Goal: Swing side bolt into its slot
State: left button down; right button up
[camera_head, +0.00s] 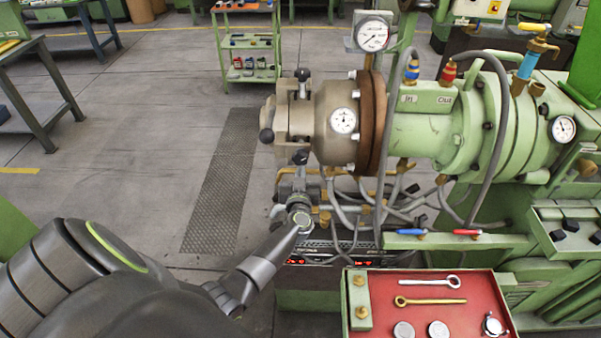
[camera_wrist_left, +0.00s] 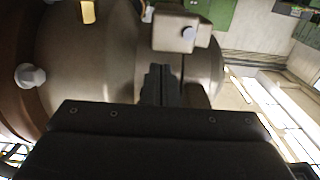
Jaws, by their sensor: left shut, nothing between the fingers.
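The extruder's brown steel head (camera_head: 335,118) has a clamp collar at its left end. A side bolt with a dark round knob (camera_head: 266,136) sticks out from the collar, and another bolt with a dark knob (camera_head: 302,76) stands up at its top. My left gripper (camera_head: 301,158) is just below the collar, pointing up, shut and empty. In the left wrist view its dark fingertips (camera_wrist_left: 160,82) are close under the steel head (camera_wrist_left: 100,60). A steel block (camera_wrist_left: 182,30) is beyond them. I cannot tell whether the fingers touch anything. My right gripper is not in view.
Hoses and cables (camera_head: 395,205) hang right of my left wrist. A red tool tray (camera_head: 430,315) with wrenches and round parts is at front right. Pressure gauges (camera_head: 373,35) sit on the machine. Floor left of the collar is open, with a dark grating (camera_head: 222,185).

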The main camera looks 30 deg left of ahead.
pick_arm(q)
jog(key=f+p+v, duration=0.1)
jog(key=p+v, duration=0.2)
jog(key=v, duration=0.5)
dwell(0.5)
jog(key=shift+s+d+f, duration=0.1)
jog(key=shift+f, duration=0.05)
jog(key=s+d+f+m+g+h+b, duration=0.15)
jog(key=s+f, duration=0.35)
jog(key=f, duration=0.5)
jog(key=s+d+f+m+g+h+b, duration=0.1)
jog(key=s+f+m+g+h+b, duration=0.15)
jog(key=s+f, duration=0.55)
jog(key=s+d+f+m+g+h+b, duration=0.1)
jog(key=s+d+f+h+b, duration=0.15)
jog(key=f, duration=0.95)
jog(key=s+f+g+b, duration=0.1)
jog(key=s+f+g, duration=0.2)
jog(key=s, duration=0.7)
jog(key=s+a+f+g+h+b, duration=0.1)
jog(key=s+f+g+b, duration=0.1)
jog(key=s+f, duration=0.6)
jog(key=s+f+g+b, duration=0.1)
jog(key=s+f+g, duration=0.3)
jog(key=s, duration=0.9)
notch_tip(320, 180, down, 2)
jog(key=shift+s+a+f+m+h+b, duration=0.2)
jog(key=shift+s+a+m+h+b, duration=0.05)
jog(key=shift+s+m+h+b, duration=0.1)
